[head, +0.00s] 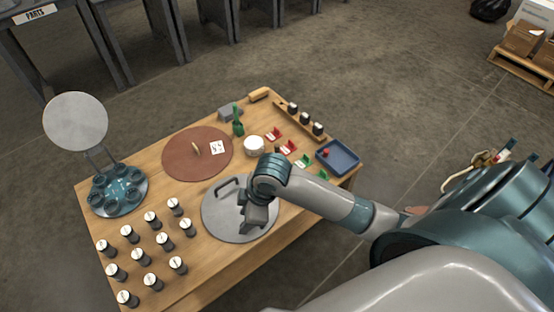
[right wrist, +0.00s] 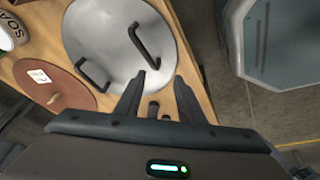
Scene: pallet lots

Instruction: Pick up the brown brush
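A small tan-brown block-like object (head: 259,94), which looks like the brown brush, lies at the far edge of the wooden table. It is too small in the picture to make out bristles. My right gripper (head: 250,218) is above the grey metal disc (head: 213,222) near the table's front, well away from the brush. In the right wrist view its two fingers (right wrist: 158,92) are apart, with nothing clearly held between them. The disc (right wrist: 88,32) with two dark handles lies beyond them. The brush is not visible in that view. My left gripper is not in view.
The wooden table (head: 164,263) also bears a brown disc (head: 180,157), a green-handled tool (head: 238,124), a white tub (head: 254,146), a wooden rack (head: 291,110), a blue tray (head: 343,160), red and green clips, and several black-and-white cylinders. A round teal holder (head: 119,193) stands left.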

